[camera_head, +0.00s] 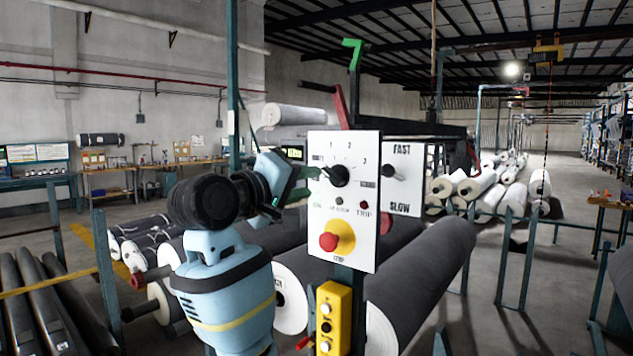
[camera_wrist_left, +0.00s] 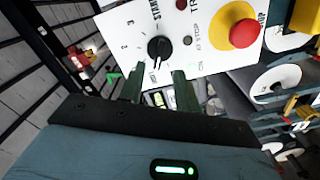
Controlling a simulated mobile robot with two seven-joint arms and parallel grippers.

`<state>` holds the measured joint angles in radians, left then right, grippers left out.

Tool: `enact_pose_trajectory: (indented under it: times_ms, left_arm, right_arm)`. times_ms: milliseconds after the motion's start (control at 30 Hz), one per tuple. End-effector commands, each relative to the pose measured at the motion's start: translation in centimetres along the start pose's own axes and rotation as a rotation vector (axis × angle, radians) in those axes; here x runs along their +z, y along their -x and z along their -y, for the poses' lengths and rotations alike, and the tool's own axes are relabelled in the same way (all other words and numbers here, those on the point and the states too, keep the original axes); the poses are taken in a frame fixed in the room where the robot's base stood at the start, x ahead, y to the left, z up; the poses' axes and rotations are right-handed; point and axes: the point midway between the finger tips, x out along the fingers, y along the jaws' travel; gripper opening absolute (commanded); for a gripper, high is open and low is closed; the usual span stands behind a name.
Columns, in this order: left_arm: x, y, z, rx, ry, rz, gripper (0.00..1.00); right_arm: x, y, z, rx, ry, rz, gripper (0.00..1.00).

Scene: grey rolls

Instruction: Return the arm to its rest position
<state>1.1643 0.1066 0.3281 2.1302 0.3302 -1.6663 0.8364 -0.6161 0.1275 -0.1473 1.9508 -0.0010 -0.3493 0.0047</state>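My left arm comes in from the lower left in the head view, light blue with black joints. Its left gripper (camera_head: 303,182) is at the left edge of a white control panel (camera_head: 348,208). In the left wrist view the two dark green fingers of the left gripper (camera_wrist_left: 158,76) stand apart with nothing held between them. The black rotary knob (camera_wrist_left: 159,49) of the panel lies just beyond the fingertips, and it also shows in the head view (camera_head: 338,175). I cannot tell whether a finger touches the panel. My right gripper is not in view.
A red stop button (camera_head: 329,241) is low on the panel, above a yellow button box (camera_head: 332,318). A second panel marked FAST and SLOW (camera_head: 402,177) is behind it. Large grey rolls (camera_head: 425,275) lie behind, and dark rolls (camera_head: 45,305) lie at left.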

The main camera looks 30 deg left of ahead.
Motion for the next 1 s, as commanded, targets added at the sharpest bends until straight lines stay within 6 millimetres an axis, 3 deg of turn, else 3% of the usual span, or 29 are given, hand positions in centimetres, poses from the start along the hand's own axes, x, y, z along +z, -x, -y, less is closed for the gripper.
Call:
enact_pose_trajectory:
  times_ms: [200,767,867,1000]
  left_arm:
    - [0.0,1.1,0.1,-0.001,0.0,0.0,0.33]
    - [0.3,1.0,0.5,-0.01,-0.006,0.005,0.33]
    - [1.7,0.3,2.3,-0.051,-0.036,0.024,0.33]
    - [5.7,-0.7,7.5,-0.159,-0.129,0.082,0.33]
  right_arm:
    - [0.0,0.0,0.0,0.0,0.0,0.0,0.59]
    - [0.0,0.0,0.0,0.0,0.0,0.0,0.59]
    - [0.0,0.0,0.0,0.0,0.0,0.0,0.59]
    - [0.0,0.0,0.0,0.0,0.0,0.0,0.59]
